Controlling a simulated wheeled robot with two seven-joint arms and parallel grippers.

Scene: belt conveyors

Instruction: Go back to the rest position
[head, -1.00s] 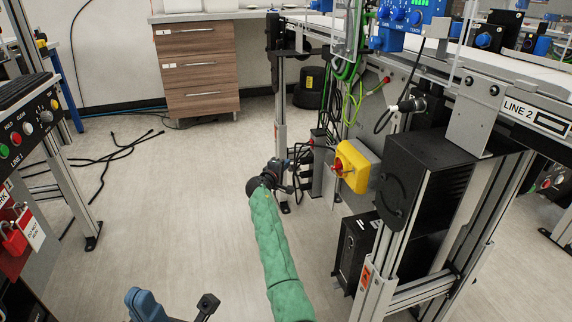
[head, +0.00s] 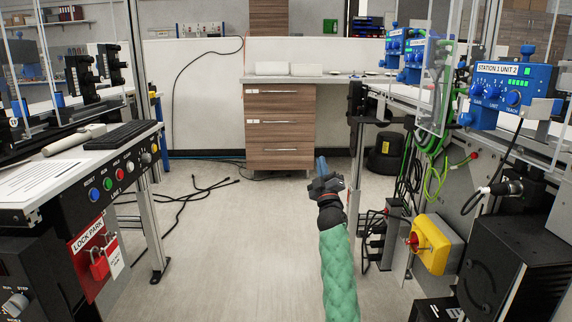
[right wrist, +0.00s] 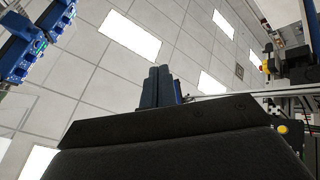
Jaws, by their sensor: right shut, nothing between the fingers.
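My right arm in its green sleeve reaches forward from the bottom of the head view. My right gripper (head: 321,165) is at its far end, raised over the floor aisle between the two conveyor lines. Its blue fingers are together and empty. In the right wrist view the closed fingers (right wrist: 158,86) point up towards the ceiling panels, with nothing between them. My left gripper is not in the head view now.
A yellow switch box with a red knob (head: 434,244) is on the right line, close to my right arm. A control panel (head: 115,172) with a red lock station (head: 92,252) stands left. Black cables (head: 190,200) lie on the floor.

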